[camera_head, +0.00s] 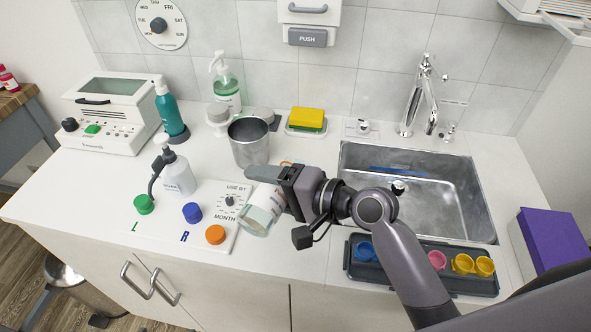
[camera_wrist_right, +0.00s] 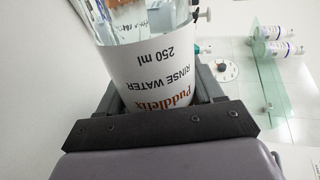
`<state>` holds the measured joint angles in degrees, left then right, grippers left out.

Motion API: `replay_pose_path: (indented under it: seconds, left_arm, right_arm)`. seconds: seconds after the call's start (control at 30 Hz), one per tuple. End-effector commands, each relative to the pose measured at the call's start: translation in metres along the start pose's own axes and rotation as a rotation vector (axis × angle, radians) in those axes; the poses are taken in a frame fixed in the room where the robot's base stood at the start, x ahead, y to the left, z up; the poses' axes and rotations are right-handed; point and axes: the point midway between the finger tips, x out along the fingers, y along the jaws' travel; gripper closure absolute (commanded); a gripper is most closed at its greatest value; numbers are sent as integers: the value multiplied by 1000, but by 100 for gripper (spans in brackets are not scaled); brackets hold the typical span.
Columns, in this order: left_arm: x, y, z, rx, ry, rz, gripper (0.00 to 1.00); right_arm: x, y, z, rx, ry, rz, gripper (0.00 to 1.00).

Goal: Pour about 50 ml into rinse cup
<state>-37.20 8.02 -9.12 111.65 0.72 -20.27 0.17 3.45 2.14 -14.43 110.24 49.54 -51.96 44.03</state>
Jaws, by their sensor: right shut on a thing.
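My right gripper (camera_head: 275,185) is shut on a white-labelled clear container (camera_head: 262,207), held over the front of the counter left of the sink. The container is tilted, its clear end low and to the front left. In the right wrist view the container (camera_wrist_right: 150,70) sits between the fingers, its label reading "RINSE WATER 250 ml" upside down. Small cups, blue (camera_head: 366,251), pink (camera_head: 437,260) and yellow (camera_head: 462,264), stand in a dark tray (camera_head: 400,276) in front of the sink. No cup is readably marked as the rinse cup. My left gripper is not in view.
A metal beaker (camera_head: 249,143) stands behind the held container. A purple box (camera_head: 552,240) is far right.

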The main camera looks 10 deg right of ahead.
Motion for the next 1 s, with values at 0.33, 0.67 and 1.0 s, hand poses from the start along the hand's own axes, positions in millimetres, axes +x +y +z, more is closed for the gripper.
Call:
replay_pose_path:
  seconds: [0.33,0.67,1.0]
  left_arm:
    - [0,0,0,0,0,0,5]
    - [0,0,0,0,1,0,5]
    - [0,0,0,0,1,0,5]
  right_arm:
    - [0,-3,0,19,-5,-2,69]
    - [-1,-4,-1,48,-12,-3,69]
    - [-2,-7,1,83,-22,-2,69]
